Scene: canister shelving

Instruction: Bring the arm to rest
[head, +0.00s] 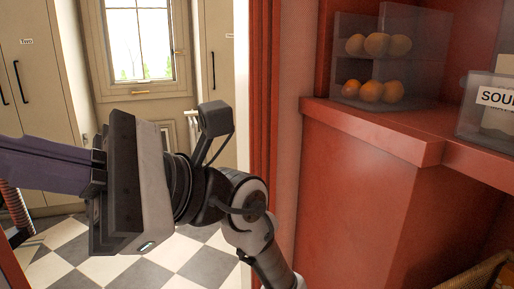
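My gripper (125,190) is at the left in the head view, seen from the side, with its wide grey body in front of the window and the checkered floor. My arm comes up from the bottom centre and bends to the left to the wrist. The gripper is clear of the red shelf (400,135) on the right.
Orange fruits (377,45) sit in a clear two-level bin on the red shelf. A clear container (490,105) with a partly cut-off label stands at the right edge. A red door frame (264,100) is just behind my wrist. Cream cabinets (40,80) stand behind at left.

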